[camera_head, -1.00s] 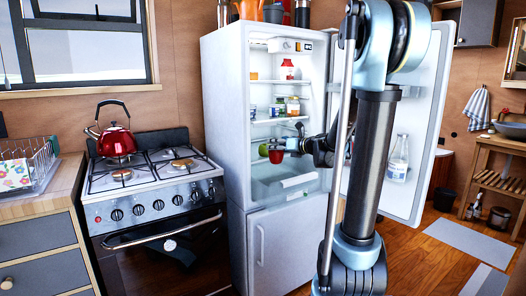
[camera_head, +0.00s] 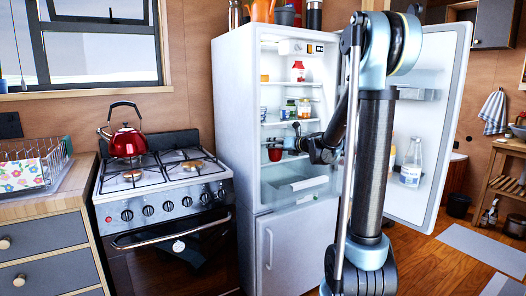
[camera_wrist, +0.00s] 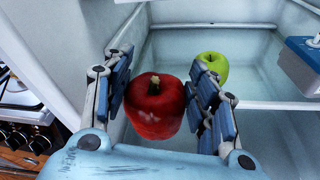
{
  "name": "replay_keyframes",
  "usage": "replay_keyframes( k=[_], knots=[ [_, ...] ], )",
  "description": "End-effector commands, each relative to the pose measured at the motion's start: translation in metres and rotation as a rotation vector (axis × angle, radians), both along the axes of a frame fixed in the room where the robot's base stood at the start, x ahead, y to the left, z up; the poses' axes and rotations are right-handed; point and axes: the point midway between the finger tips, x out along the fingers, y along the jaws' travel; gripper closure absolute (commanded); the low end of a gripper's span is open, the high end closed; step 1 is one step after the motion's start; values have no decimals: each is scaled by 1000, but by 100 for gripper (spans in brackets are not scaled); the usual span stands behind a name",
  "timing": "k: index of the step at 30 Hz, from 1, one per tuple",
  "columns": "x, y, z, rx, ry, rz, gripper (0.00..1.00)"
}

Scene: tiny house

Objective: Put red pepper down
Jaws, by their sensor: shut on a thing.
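The red pepper (camera_wrist: 154,112) is between the two fingers of my gripper (camera_wrist: 160,95), which is shut on it, in the wrist view. Its stem faces the camera. In the head view the pepper (camera_head: 275,153) is a small red shape at the gripper (camera_head: 285,148), inside the open fridge (camera_head: 232,130). A green apple (camera_wrist: 212,66) sits on the fridge shelf beyond the pepper. What lies right under the pepper is hidden in the wrist view.
The fridge door (camera_head: 432,130) stands open on the right. Jars (camera_head: 304,108) stand on a shelf above the gripper. The stove (camera_head: 165,190) with a red kettle (camera_head: 126,142) is left of the fridge. A blue-and-white box (camera_wrist: 304,55) is at the wrist view's right.

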Motion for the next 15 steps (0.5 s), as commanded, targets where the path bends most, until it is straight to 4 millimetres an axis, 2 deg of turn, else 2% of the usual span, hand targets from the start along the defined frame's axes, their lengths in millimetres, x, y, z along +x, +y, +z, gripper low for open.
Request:
replay_keyframes(
  k=[1,9,15],
  knots=[
    [9,9,0,-1,-1,3,75],
    [50,46,0,-1,-2,2,75],
    [66,60,0,-1,-1,0,75]
  ],
)
